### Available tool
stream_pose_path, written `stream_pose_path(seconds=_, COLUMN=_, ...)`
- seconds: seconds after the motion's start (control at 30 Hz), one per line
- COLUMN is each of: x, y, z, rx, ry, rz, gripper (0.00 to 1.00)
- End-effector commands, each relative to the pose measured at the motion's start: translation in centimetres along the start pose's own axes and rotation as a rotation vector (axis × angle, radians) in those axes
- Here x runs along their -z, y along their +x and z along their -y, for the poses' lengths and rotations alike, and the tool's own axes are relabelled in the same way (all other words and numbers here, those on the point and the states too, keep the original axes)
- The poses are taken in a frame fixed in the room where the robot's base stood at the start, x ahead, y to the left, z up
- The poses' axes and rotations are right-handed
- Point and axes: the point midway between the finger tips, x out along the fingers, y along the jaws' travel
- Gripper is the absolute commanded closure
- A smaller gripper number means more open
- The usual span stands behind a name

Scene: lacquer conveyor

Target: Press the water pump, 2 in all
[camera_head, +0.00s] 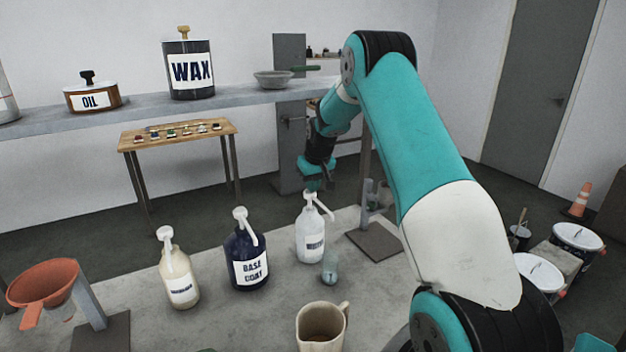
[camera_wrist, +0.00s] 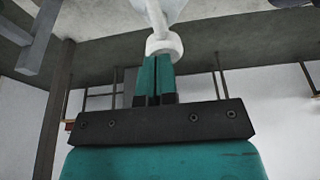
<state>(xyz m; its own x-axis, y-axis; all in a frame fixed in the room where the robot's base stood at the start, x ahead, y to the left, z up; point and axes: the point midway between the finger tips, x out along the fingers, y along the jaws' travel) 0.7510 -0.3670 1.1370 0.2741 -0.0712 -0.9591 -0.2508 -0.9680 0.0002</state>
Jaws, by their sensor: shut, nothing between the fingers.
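In the wrist view, my gripper's two teal fingers (camera_wrist: 157,62) lie together, shut and empty. Their tips meet the edge of the round white pump head (camera_wrist: 164,45) in the picture. Whether they touch it I cannot tell.
A dark "BASE COAT" pump bottle (camera_head: 246,258) and a cream pump bottle (camera_head: 178,274) stand to the left. A small glass (camera_head: 329,274) and a beige jug (camera_head: 321,324) are in front. An orange funnel (camera_head: 45,284) is at far left. A shelf (camera_head: 140,119) runs behind.

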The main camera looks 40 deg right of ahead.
Motion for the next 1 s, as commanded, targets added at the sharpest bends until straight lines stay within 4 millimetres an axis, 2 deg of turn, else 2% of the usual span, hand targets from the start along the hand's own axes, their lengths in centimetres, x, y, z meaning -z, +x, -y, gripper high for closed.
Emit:
stream_pose_path(seconds=0.4, x=-0.1, y=0.4, z=0.0, rx=0.000, ry=0.000, rz=-0.001, gripper=1.00)
stream_pose_path(seconds=0.7, x=-1.0, y=3.3, z=0.0, rx=0.000, ry=0.000, rz=0.000, gripper=1.00)
stream_pose_path(seconds=1.0, x=-1.1, y=3.2, z=0.0, rx=0.001, ry=0.001, rz=0.004, gripper=1.00)
